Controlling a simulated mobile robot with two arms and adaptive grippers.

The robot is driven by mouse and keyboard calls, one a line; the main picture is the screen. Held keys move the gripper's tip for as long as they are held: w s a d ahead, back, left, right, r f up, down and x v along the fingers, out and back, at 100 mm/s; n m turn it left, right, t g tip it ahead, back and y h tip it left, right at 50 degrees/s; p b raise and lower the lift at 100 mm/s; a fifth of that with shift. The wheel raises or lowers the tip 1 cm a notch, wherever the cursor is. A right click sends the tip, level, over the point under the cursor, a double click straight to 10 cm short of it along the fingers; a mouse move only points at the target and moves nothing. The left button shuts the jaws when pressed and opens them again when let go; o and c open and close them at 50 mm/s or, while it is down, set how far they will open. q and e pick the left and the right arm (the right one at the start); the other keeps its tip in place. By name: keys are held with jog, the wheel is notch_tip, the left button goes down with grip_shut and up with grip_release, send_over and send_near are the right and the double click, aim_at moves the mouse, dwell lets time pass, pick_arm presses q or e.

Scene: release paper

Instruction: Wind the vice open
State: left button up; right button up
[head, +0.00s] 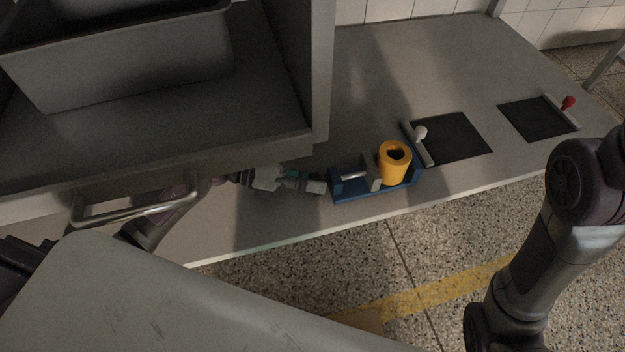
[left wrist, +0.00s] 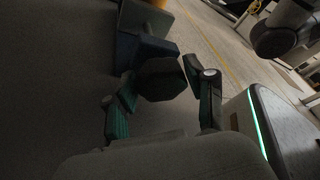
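The vice (head: 352,194) is blue with a grey movable jaw (head: 370,172) and lies near the bench's front edge. A yellow hollow cylinder (head: 394,165) stands upright between the grey jaw and the blue right end. My right gripper is out of view.
Right of the vice are a dark pad (head: 458,138) with a white-knobbed lever (head: 420,133) and another pad (head: 533,119) with a red knob (head: 568,102). The bench behind is clear.

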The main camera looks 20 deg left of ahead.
pick_arm(q)
jog(key=shift+o, duration=1.1)
